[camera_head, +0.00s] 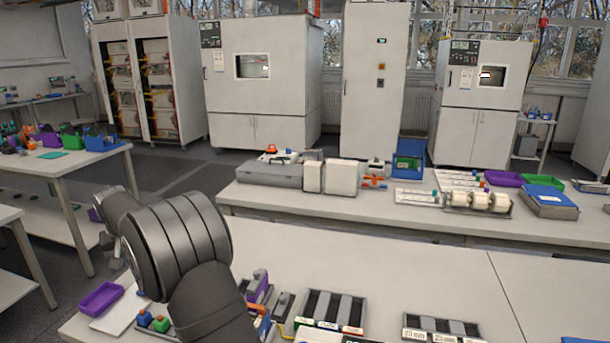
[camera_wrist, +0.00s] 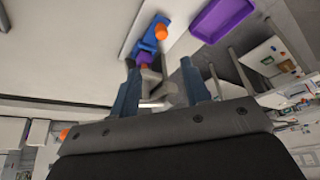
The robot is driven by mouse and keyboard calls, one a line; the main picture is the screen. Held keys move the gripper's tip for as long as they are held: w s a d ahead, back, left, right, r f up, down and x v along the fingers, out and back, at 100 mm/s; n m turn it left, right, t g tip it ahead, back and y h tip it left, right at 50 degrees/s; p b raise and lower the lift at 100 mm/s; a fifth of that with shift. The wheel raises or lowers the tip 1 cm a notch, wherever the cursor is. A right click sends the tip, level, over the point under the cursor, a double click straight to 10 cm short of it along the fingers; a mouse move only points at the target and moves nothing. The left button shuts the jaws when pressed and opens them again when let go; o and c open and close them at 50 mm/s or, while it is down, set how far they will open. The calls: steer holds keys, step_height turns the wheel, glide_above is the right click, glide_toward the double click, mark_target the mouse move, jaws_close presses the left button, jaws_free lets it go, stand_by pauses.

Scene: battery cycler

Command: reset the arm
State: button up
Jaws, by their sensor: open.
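My gripper (camera_wrist: 160,78) shows in the wrist view with its two blue-grey fingers apart. I see nothing held between them. Beyond the fingertips lie a blue piece with orange ends (camera_wrist: 152,38) and a small purple piece, at the edge of a white surface. In the head view my dark arm rises over the left end of the near bench and hides part of it.
A purple tray (camera_head: 100,299) lies on the near bench's left end; it also shows in the wrist view (camera_wrist: 222,18). Slotted black and grey racks (camera_head: 331,309) stand at the front. The near bench (camera_head: 420,275) is clear behind them. A left table (camera_head: 50,165) holds coloured bins.

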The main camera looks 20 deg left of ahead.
steer(key=x, duration=1.3)
steer(key=shift+s, duration=0.35)
steer(key=shift+o, duration=0.5)
